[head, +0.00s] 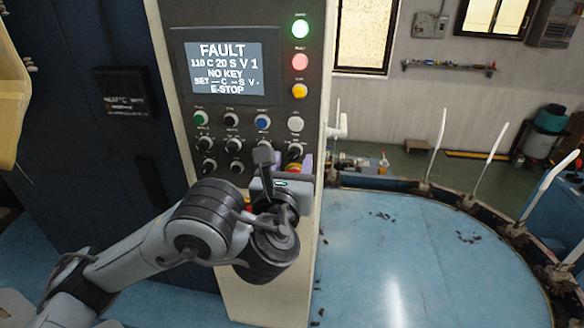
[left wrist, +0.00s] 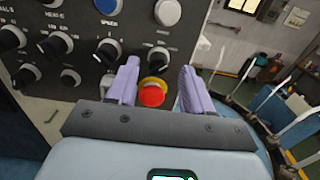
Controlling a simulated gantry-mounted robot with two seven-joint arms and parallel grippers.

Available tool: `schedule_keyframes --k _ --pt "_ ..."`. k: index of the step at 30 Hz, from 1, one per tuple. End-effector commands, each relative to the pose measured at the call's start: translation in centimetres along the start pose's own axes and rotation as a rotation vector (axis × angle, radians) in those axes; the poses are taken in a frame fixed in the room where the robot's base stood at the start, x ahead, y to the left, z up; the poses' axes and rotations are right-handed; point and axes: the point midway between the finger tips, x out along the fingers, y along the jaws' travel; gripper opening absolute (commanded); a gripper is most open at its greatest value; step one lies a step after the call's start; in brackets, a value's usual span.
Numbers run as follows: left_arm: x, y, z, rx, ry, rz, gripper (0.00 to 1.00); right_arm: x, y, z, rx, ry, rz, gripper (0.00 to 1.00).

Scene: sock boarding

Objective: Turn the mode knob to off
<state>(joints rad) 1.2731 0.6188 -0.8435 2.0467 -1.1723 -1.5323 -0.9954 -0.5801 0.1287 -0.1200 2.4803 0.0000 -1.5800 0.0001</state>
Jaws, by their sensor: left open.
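The control panel (head: 223,110) carries rows of black knobs with white pointers; I cannot read which one is labelled mode. In the left wrist view, one knob (left wrist: 158,57) lies just above the red emergency stop button (left wrist: 152,92), with other knobs (left wrist: 107,50) to its left. My left gripper (head: 280,160) is in front of the lower right of the panel. Its two purple fingers (left wrist: 158,68) are open and apart, with the red button and its yellow collar seen between them. Nothing is held. The gripper hides some lower knobs in the head view. My right gripper is not in view.
The panel's screen (head: 223,68) reads FAULT, NO KEY and E-STOP. Green, red and amber lamps (head: 300,62) are at its right. A round blue table (head: 415,250) with upright white rods (head: 488,155) around its rim stands to the right.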

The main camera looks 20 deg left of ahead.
Motion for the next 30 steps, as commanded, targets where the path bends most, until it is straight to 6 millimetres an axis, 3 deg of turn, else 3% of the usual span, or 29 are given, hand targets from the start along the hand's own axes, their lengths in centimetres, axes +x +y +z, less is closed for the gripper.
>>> schedule_keyframes --k 9,21,23,30 --pt "1.6 0.1 -0.1 0.001 -0.001 0.003 0.51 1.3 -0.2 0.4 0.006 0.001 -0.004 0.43" --pt "1.8 0.2 0.1 -0.001 0.0 0.003 0.51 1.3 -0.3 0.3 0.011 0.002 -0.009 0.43" --pt "1.8 0.2 0.1 -0.001 0.0 0.003 0.45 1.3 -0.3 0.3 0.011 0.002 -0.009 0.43" --pt "1.8 0.2 0.1 -0.001 0.0 0.003 0.08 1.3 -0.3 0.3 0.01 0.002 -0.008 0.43"
